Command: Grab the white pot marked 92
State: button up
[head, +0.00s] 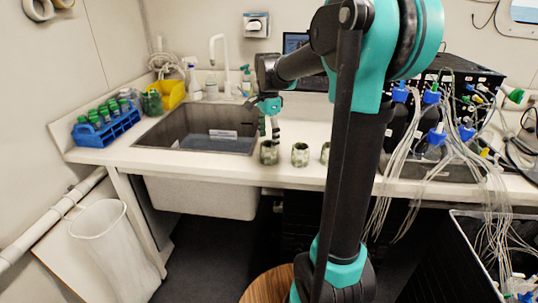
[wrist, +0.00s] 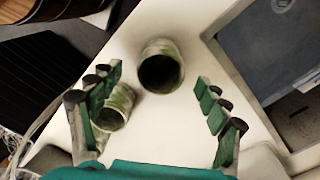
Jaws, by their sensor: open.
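Several small pots with mottled green and whitish sides stand in a row near the counter's front edge in the head view. They are the left pot (head: 269,153), the middle pot (head: 300,155) and a right pot (head: 325,153) partly hidden by my arm. No number 92 is legible on any. My gripper (head: 269,130) is open and empty just above the left pot. In the wrist view, my gripper (wrist: 160,80) has its fingers spread, with the dark-mouthed pot nearest the sink (wrist: 161,66) between and ahead of the fingertips. A second pot (wrist: 113,112) is beside the left finger.
The sink (head: 205,131) lies left of the pots; its edge shows at the right in the wrist view. A blue rack of green-capped tubes (head: 106,127) stands at far left. Bottles with tubing (head: 432,145) crowd the right. A bin (head: 113,250) is on the floor.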

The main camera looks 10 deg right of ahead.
aim_at(269, 149)
notch_tip(269, 149, down, 5)
jog(key=shift+f, duration=0.1)
dwell(0.3)
jog(key=c, duration=1.3)
jog(key=shift+r, duration=0.2)
